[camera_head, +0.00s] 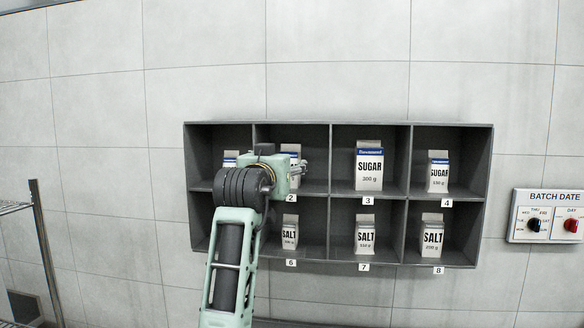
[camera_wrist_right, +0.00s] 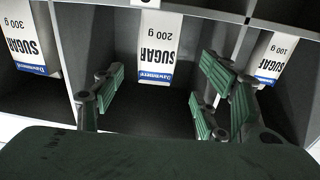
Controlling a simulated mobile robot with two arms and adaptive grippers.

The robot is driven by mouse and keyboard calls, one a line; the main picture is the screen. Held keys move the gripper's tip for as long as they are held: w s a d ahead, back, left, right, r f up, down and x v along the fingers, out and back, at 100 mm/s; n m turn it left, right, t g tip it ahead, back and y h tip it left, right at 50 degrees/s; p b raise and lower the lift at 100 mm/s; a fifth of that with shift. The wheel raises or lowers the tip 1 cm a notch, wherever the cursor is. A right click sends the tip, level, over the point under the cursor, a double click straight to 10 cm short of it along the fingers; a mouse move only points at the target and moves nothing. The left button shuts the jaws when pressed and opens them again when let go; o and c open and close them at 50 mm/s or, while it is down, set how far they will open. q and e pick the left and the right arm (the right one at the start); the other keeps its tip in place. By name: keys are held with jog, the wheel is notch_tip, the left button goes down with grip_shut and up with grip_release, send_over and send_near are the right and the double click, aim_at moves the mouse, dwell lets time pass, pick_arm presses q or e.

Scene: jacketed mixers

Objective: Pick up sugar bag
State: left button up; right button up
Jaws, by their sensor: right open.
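Several white sugar bags with blue bands stand in the upper row of a dark shelf (camera_head: 330,127). My right gripper (camera_head: 300,170) is at compartment 2, in front of a sugar bag (camera_head: 293,148) that it mostly hides. In the right wrist view, which is upside down, the open right gripper (camera_wrist_right: 160,95) has its fingers apart, with the 200 g sugar bag (camera_wrist_right: 160,48) upright beyond them, centred in the gap. Contact does not show. The 300 g sugar bag (camera_head: 369,168) is in compartment 3, and a smaller sugar bag (camera_head: 438,173) in compartment 4. My left gripper is not in view.
A partly hidden bag (camera_head: 230,160) stands in compartment 1. Salt bags (camera_head: 366,236) stand in the lower row. Dividers flank each compartment closely. A batch date panel (camera_head: 546,216) is on the wall at right, and a wire rack (camera_head: 42,240) at left.

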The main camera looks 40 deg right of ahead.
jog(key=d+p, duration=0.1)
jog(key=w+d+r+p, duration=0.1)
jog(key=shift+p, duration=0.3)
jog(key=shift+w+d+f+p, duration=0.15)
jog(key=shift+w+d+p, duration=0.15)
jog(key=shift+d, duration=0.3)
jog(key=shift+w+d+f+p, duration=0.15)
jog(key=shift+w+d, duration=0.2)
jog(key=shift+d, duration=0.25)
jog(key=shift+w+d+f, duration=0.15)
jog(key=shift+w+d, duration=0.05)
jog(key=shift+d, duration=0.1)
jog(key=shift+a, duration=0.25)
jog(key=shift+c, duration=0.5)
jog(key=shift+d, duration=0.1)
jog(key=c, duration=0.7)
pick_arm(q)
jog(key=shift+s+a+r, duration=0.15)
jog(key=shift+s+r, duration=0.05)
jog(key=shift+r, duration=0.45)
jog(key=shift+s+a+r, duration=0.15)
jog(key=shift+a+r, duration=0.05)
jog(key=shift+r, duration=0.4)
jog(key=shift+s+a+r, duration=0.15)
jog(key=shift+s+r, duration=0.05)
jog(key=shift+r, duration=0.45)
pick_arm(e)
jog(key=c, duration=0.6)
